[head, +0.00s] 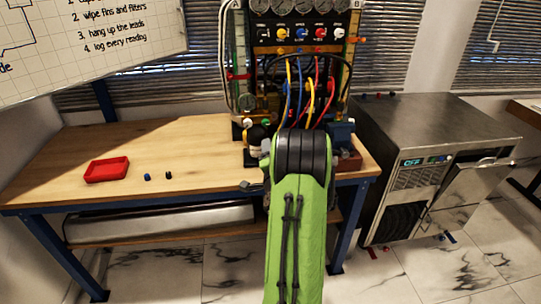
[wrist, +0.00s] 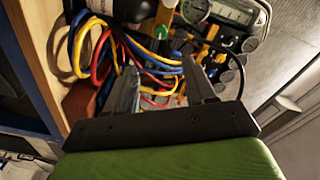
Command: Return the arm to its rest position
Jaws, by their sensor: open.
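My green arm reaches forward toward the right end of the wooden workbench (head: 70,165) in the head view, with its black joint in front of the gauge rig (head: 300,32). My gripper (wrist: 165,75) shows in the wrist view with its two grey fingers apart and nothing clearly held between them. Yellow, red and blue leads (wrist: 140,50) lie beyond and between the fingers; I cannot tell whether any touch them. In the head view the fingers are hidden behind my arm.
A red tray (head: 107,170) and two small caps (head: 158,176) sit on the bench's left half. A steel machine (head: 430,125) stands right of the bench, with its front door open. A whiteboard (head: 110,50) hangs at upper left. The bench's left part is mostly clear.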

